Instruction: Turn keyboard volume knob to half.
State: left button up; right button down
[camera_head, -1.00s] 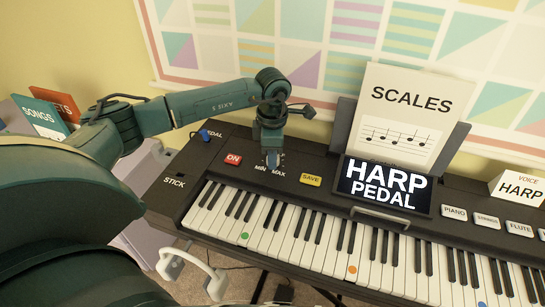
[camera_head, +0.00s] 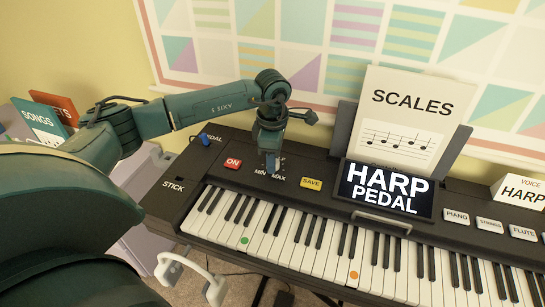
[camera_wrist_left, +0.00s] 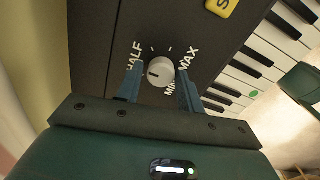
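The black keyboard (camera_head: 360,228) carries a small round white volume knob (camera_wrist_left: 160,72) on its panel, clear in the left wrist view. HALF, MIN and MAX labels and short tick marks surround the knob. A dark pointer line on its face points left and slightly down in that view, toward neither MIN nor MAX. My left gripper (camera_head: 270,165) is over the knob, which it hides in the head view. In the left wrist view its two blue fingers (camera_wrist_left: 160,78) stand either side of the knob, with small gaps. My right gripper is out of view.
A red ON button (camera_head: 233,163), a yellow SAVE button (camera_head: 311,184) and a blue-topped lever (camera_head: 205,139) are near the knob. A HARP PEDAL screen (camera_head: 384,190) and SCALES sheet (camera_head: 415,115) stand to the right. Song books (camera_head: 42,125) are at the left.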

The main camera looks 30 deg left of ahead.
pick_arm(q)
jog(key=shift+o, duration=1.4)
jog(key=shift+f, duration=0.1)
notch_tip(320, 180, up, 13)
jog(key=shift+s, duration=0.2)
